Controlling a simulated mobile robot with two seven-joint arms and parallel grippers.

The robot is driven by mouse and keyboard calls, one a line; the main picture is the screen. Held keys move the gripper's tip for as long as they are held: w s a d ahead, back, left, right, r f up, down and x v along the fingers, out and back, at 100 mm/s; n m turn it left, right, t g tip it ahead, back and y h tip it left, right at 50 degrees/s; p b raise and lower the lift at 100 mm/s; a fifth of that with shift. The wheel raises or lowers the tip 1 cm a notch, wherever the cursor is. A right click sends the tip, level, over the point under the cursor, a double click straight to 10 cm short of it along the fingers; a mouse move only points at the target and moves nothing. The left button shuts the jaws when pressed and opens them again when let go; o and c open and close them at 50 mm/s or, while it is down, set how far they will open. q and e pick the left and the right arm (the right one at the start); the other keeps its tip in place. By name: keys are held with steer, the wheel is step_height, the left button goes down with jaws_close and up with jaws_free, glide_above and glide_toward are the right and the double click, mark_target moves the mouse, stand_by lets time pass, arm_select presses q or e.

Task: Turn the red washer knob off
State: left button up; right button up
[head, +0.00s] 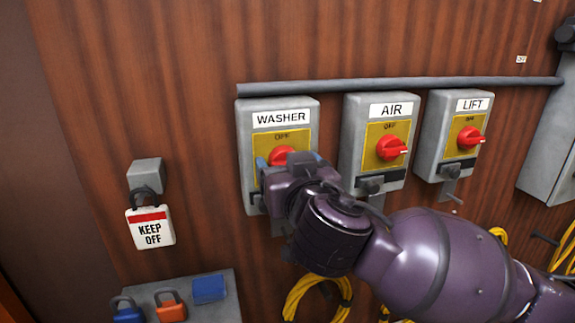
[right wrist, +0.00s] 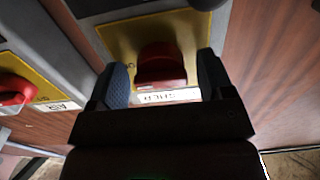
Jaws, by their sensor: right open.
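The red washer knob (head: 281,155) sits on the yellow plate of the grey WASHER box (head: 247,150), partly hidden behind my right gripper in the head view. In the right wrist view the red knob (right wrist: 160,66) stands between the two blue-padded fingers of my right gripper (right wrist: 163,80). The fingers are open, with a gap visible on each side of the knob. The right gripper (head: 290,160) also shows in the head view, in front of the box. The knob's exact pointing direction is hard to tell. My left gripper is out of view.
The AIR box (head: 350,140) with its red knob (head: 390,147) and the LIFT box (head: 435,130) stand close to the right. A KEEP OFF padlock tag (head: 150,228) hangs at left. Padlocks (head: 171,306) sit on a grey holder below. Yellow cables (head: 318,300) hang underneath.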

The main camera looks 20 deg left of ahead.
steer(key=c, duration=0.9)
